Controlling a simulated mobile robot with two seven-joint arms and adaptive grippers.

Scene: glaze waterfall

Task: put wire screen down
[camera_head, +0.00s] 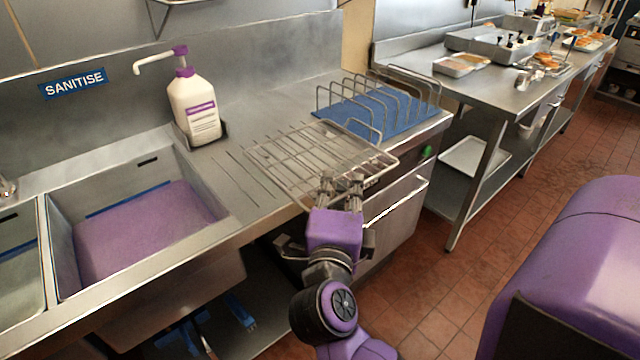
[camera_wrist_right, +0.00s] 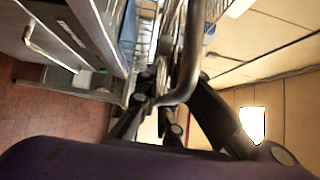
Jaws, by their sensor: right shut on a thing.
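The wire screen (camera_head: 300,155) is a flat metal grid with a thin bar frame. In the head view it lies level over the steel drainboard, left of the blue mat; I cannot tell whether it touches the surface. My right gripper (camera_head: 341,188) is shut on its near edge, at the counter's front. In the right wrist view a bar of the wire screen (camera_wrist_right: 190,60) runs between the fingers of the right gripper (camera_wrist_right: 165,95). My left gripper is not in view.
A wire rack (camera_head: 385,98) stands on a blue mat (camera_head: 350,122) to the right. A sanitiser bottle (camera_head: 195,108) stands behind left. A sink with purple liquid (camera_head: 145,230) is at left. Some bare drainboard (camera_head: 225,165) lies between sink and screen.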

